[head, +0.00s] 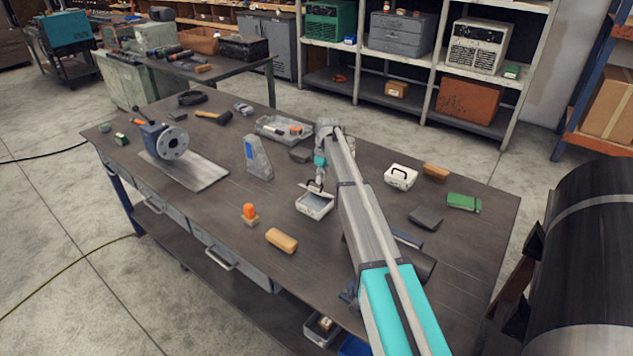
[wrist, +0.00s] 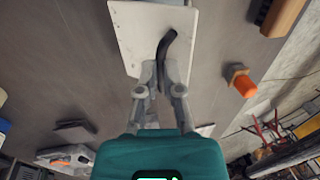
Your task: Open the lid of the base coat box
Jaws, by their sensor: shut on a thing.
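A small white box (head: 314,207) stands near the middle of the bench in the head view, with its grey inside showing from above. Its white lid (wrist: 135,35) with a black handle (wrist: 166,45) fills the top of the wrist view. My gripper (head: 319,184) is at the far side of this box. In the wrist view my gripper (wrist: 161,70) is shut on the black handle. The lid is raised off the opening; whether it still joins the box at the back is hidden. No label is readable.
A second white box (head: 401,177) with a black handle stands shut to the right. A grey wedge-shaped block (head: 257,158), an orange-topped item (head: 249,212) and a tan block (head: 281,240) lie to the left. A grey tray (head: 283,129) stands behind.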

